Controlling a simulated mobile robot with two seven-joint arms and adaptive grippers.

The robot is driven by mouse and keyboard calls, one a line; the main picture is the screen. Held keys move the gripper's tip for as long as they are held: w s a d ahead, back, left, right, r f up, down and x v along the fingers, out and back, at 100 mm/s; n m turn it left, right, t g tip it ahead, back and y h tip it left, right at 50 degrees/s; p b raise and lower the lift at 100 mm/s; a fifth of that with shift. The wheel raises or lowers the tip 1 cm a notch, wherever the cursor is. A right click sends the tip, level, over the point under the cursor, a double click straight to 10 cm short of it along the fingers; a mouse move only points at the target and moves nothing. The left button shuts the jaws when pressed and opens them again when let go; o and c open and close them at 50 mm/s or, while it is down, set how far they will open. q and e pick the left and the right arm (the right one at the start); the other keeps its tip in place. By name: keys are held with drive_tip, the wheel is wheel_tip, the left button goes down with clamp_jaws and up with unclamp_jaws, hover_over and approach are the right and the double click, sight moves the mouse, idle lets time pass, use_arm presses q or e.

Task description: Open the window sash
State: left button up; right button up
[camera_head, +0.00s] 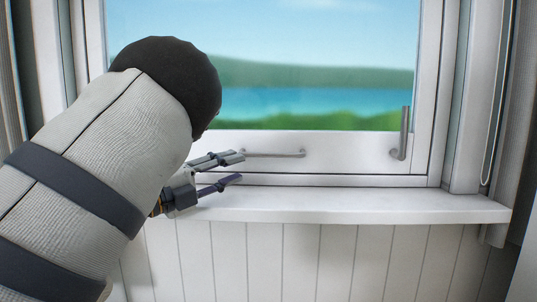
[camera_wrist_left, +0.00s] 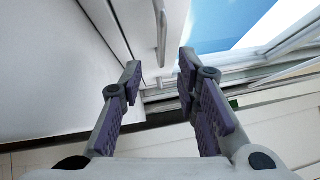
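The window sash (camera_head: 340,168) is a white frame around a glass pane in the head view. It looks flush in its frame; I cannot tell whether it stands slightly ajar. A grey horizontal bar handle (camera_head: 280,154) sits on its bottom rail, and a grey upright lever handle (camera_head: 402,135) is at the lower right. My left gripper (camera_head: 238,168) is open and empty, its fingertips close to the bar handle's left end. The left wrist view shows its two fingers spread (camera_wrist_left: 160,75), with a pale bar (camera_wrist_left: 162,30) beyond and between them. Contact is not clear. My right gripper is not seen.
A white sill (camera_head: 350,206) juts out below the sash, just under my left gripper. White panelled wall (camera_head: 300,255) lies below it. A curtain (camera_head: 521,90) hangs at the right edge. My left arm covers the lower left of the window.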

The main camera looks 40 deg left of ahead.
sight(267, 156)
use_arm(q)
drive_tip(key=x, duration=1)
drive_tip(key=shift+w+d+r, duration=0.1)
drive_tip(key=shift+w+d, duration=0.2)
drive_tip(key=shift+d, duration=0.05)
clamp_jaws()
